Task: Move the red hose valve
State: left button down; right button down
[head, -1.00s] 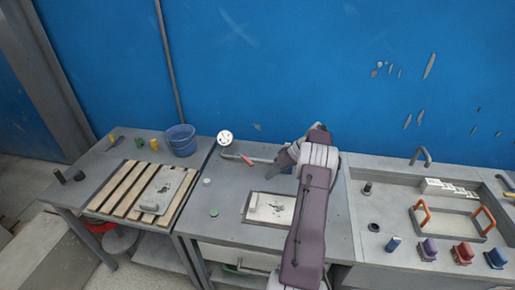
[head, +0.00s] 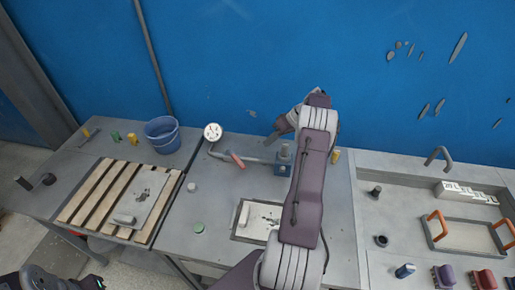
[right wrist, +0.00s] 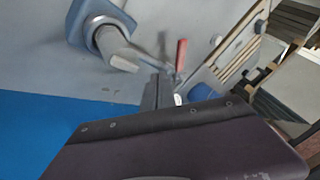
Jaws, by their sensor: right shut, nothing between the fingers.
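The red hose valve shows as a red lever handle (head: 237,160) on a thin grey pipe at the back of the middle bench. In the right wrist view the red handle (right wrist: 181,55) stands beyond my fingers. My right gripper (head: 278,131) is shut and empty, above the back of the bench, to the right of the red handle and apart from it. Its fingers also show in the right wrist view (right wrist: 158,92). A dark part, probably of my left gripper (head: 45,281), is cut off at the lower left; its fingers cannot be made out.
A round white gauge (head: 212,132) stands left of the handle. A blue-grey fitting (head: 284,158) is at the pipe's right end. A blue bucket (head: 162,136), a wooden slatted rack (head: 88,192) and a white plate (head: 246,230) are nearby. The blue wall (head: 250,50) closes the back.

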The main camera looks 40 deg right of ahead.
aim_at(235, 158)
jog(key=b+x, duration=0.1)
jog(key=x, duration=0.2)
jog(key=b+x, duration=0.1)
jog(key=x, duration=0.2)
jog(key=b+x, duration=0.2)
jog(key=x, duration=0.2)
jog(key=shift+d+f, duration=0.15)
jog(key=shift+d, duration=0.1)
jog(key=a, duration=0.1)
jog(key=a+r+p, duration=0.1)
jog(key=shift+a, duration=0.3)
jog(key=shift+w+a+f, duration=0.1)
jog(key=shift+a+f, duration=0.05)
jog(key=shift+a, duration=0.5)
